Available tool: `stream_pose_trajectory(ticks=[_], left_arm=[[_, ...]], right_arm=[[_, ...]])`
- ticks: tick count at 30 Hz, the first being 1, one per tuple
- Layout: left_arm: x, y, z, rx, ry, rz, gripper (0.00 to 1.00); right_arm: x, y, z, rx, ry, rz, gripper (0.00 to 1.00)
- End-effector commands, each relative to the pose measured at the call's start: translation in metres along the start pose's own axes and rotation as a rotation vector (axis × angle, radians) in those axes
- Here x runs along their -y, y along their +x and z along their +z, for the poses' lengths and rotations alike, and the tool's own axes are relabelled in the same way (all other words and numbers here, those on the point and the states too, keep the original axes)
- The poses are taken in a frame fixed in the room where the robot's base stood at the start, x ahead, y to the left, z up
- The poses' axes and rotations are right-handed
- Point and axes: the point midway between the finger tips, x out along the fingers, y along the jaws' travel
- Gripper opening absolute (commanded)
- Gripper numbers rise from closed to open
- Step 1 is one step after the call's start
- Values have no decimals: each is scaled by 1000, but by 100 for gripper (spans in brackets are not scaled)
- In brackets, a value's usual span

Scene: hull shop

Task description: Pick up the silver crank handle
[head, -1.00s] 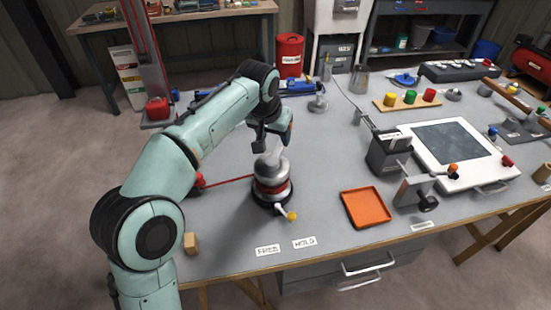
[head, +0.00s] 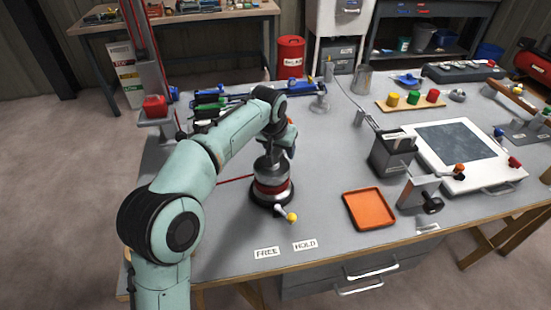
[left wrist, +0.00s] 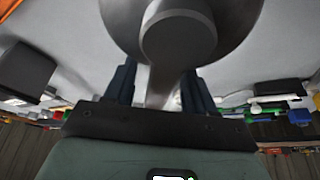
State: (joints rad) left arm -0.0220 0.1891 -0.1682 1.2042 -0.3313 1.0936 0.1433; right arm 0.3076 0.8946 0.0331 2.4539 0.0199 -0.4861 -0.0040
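A silver winch (head: 270,183) with a red band and dark base stands on the bench, with a small yellow-knobbed lever (head: 291,217) at its front. The silver crank handle (head: 266,163) is on top of the winch, partly hidden by my left arm in the head view. In the left wrist view, its round hub fills the top and a silver bar (left wrist: 163,85) runs down between the fingers. My left gripper (left wrist: 160,88) is open around this bar, with a small gap showing on the left. My right gripper is not in view.
An orange tray (head: 368,208) lies right of the winch. FREE (head: 267,252) and HOLD (head: 304,244) labels lie near the front edge. A dark grey box (head: 392,155) and a white framed panel (head: 487,183) stand further right. Blue tools lie behind the arm.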

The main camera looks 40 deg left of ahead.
Motion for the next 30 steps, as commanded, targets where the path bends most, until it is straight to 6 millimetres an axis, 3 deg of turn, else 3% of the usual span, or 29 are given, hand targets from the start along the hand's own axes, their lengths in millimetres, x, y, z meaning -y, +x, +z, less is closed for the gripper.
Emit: stream_pose_trajectory(ticks=[1,3,5,14,20,26,30], left_arm=[[0,0,0,0,0,0,39],[0,0,0,0,0,0,16],[0,0,0,0,0,0,0],[0,-2,-1,-2,0,1,0],[0,-16,-7,-5,0,1,0],[-1,-51,-22,-9,0,2,0],[-1,-86,-36,-8,1,2,0]], right_arm=[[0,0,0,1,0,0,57],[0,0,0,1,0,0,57],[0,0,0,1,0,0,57],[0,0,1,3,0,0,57],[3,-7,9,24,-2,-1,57],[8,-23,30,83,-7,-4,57],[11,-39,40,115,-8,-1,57]])
